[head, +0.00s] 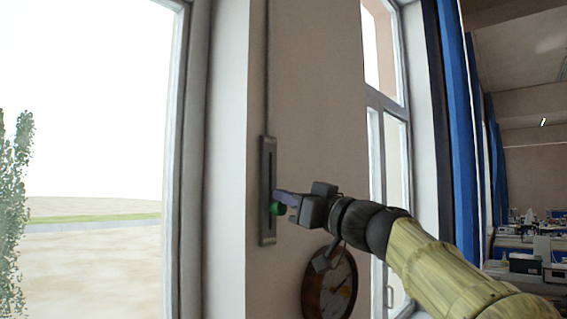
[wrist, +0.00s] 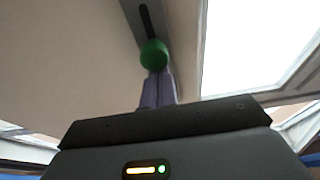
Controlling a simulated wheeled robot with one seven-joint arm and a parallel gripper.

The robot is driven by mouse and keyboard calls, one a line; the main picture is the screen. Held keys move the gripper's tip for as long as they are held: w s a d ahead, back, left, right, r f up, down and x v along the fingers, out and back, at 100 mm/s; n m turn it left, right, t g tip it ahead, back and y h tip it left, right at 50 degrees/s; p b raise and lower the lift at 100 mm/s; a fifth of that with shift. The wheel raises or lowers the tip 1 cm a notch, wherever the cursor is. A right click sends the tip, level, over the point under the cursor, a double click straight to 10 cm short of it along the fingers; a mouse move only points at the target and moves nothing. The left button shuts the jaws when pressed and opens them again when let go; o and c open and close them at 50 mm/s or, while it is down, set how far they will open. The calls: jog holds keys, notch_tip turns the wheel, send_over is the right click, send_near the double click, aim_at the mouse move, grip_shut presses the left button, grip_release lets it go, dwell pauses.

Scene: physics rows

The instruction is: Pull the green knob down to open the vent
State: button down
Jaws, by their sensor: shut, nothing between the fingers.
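The green knob (head: 277,209) sits in the lower half of a grey vertical slotted plate (head: 264,150) on the wall between the windows. In the head view my gripper (head: 284,197) is at the knob, its purple fingertips level with or just above it. In the wrist view the knob (wrist: 154,53) is just beyond the fingertips (wrist: 157,75), with the dark slot running on past it. The fingers are shut together with nothing between them. I cannot tell whether they touch the knob. The vent itself is not recognisable in view.
A round wall clock (head: 330,284) hangs below my wrist, close to the arm. A thin rod (head: 267,70) runs up from the plate. A large window is at the left, another window (head: 394,150) and a blue curtain (head: 455,120) at the right.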

jog(key=shift+f+b, duration=1.25)
jog(key=shift+b, duration=0.15)
jog(key=shift+w+r, duration=0.1)
jog(key=shift+r, duration=0.1)
jog(key=shift+r+p, duration=0.65)
jog(key=shift+r, duration=0.3)
jog(key=s+d+b, duration=0.5)
jog(key=d, duration=0.2)
jog(key=shift+s, duration=0.35)
jog(key=shift+w+f, duration=0.1)
